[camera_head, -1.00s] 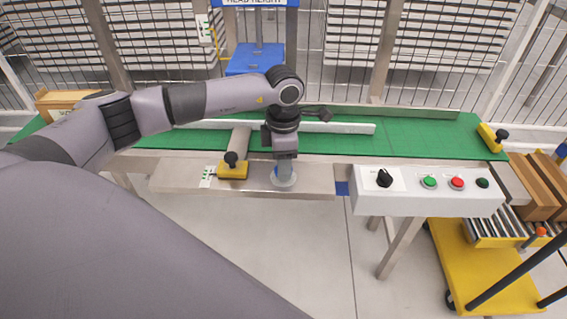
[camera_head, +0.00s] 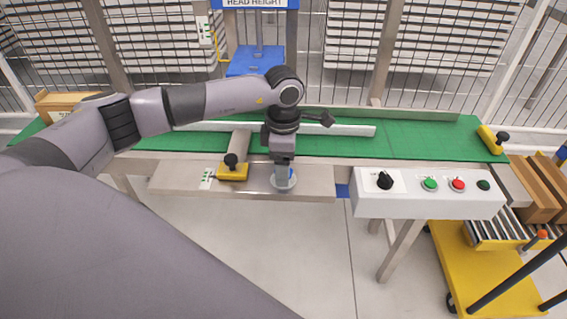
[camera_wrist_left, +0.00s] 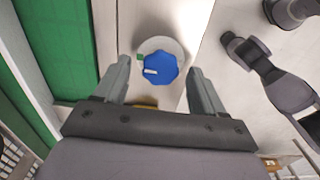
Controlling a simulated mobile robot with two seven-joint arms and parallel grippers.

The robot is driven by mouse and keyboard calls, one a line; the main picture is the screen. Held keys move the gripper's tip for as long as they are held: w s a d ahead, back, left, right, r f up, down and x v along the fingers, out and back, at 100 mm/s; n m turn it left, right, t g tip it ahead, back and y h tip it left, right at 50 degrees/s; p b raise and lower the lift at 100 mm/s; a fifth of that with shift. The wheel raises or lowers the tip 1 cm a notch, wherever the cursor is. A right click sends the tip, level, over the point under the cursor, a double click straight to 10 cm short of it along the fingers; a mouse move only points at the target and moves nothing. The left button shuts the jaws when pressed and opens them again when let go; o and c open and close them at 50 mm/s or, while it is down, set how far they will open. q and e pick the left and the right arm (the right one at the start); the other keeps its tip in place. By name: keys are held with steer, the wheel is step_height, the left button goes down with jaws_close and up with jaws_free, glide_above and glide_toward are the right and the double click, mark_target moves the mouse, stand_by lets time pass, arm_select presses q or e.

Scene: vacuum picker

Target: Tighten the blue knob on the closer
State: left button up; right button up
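The blue knob (camera_wrist_left: 160,67) has a white pointer mark and sits on a pale round disc (camera_wrist_left: 173,44), with a small green mark beside the knob. In the head view only a sliver of blue shows past my fingers, above the disc (camera_head: 284,184) on the metal plate of the closer (camera_head: 315,187). My left gripper (camera_head: 284,168) points down over the knob. In the left wrist view its two fingers (camera_wrist_left: 159,75) are open on either side of the knob, with gaps showing. My right gripper is not in view.
A yellow block with a black knob (camera_head: 232,172) stands just left of my gripper. A white control box (camera_head: 425,203) with a black selector and several buttons is to the right. The green conveyor belt (camera_head: 420,138) runs behind, with a metal rail across it.

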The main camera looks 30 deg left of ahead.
arm_select(q)
step_height(320, 180, up, 7)
steer(key=shift+r+p, duration=0.1)
steer(key=shift+p, duration=0.2)
stand_by(0.4)
stand_by(0.3)
